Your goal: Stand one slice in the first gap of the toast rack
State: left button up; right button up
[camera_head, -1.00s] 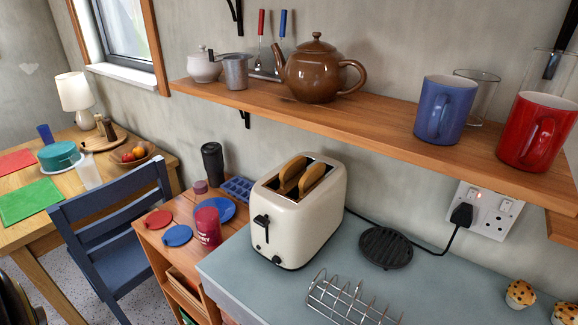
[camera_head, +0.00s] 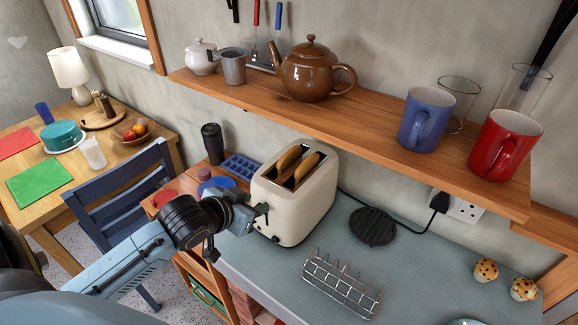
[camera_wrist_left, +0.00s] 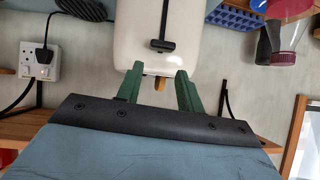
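Two toast slices, a left one (camera_head: 288,158) and a right one (camera_head: 306,168), stick up from the slots of the cream toaster (camera_head: 290,210) on the counter. The empty wire toast rack (camera_head: 342,284) stands on the counter in front of it, to the right. My left gripper (camera_head: 260,217) is at the toaster's lever end, below the slices. In the left wrist view its two green fingers (camera_wrist_left: 160,88) are apart, with nothing between them clearly held. The toaster (camera_wrist_left: 160,28) and its black lever show beyond them. My right gripper is not in view.
A shelf (camera_head: 370,115) with a brown teapot (camera_head: 312,72), a blue mug (camera_head: 425,120) and a red mug (camera_head: 505,145) runs above the counter. The counter around the rack is clear.

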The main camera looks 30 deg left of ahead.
pick_arm(q)
jog(key=t, duration=0.2)
send_near(285, 156)
jog(key=shift+h, duration=0.4)
jog(key=shift+a+p+x, duration=0.15)
jog(key=shift+p+x, duration=0.2)
jog(key=shift+x, duration=2)
jog(key=shift+a+p+x, duration=0.1)
jog(key=shift+p+x, duration=0.25)
jog(key=shift+x, duration=2)
jog(key=shift+f, duration=0.1)
grip_shut()
